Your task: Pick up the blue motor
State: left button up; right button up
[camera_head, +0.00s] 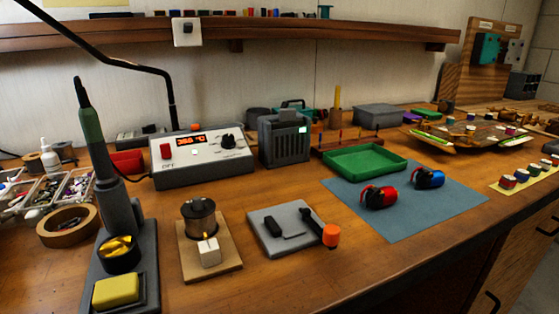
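The blue motor (429,179) lies on the blue-grey mat (408,222) at the right of the bench. It is a small cylinder with a black end. A red motor (379,196) of like shape lies on the same mat, to the left of the blue one and a little nearer. A clear gap of mat shows between them. Neither of my grippers shows in the head view.
A green tray (364,170) stands at the mat's back edge. A grey plate (266,236) with black tools and an orange-capped item lies left of the mat. A soldering station (201,172) and iron stand stand further left. A racecar chassis (440,150) stands behind right.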

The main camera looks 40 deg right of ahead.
aim_at(424, 179)
jog(key=z, duration=1.95)
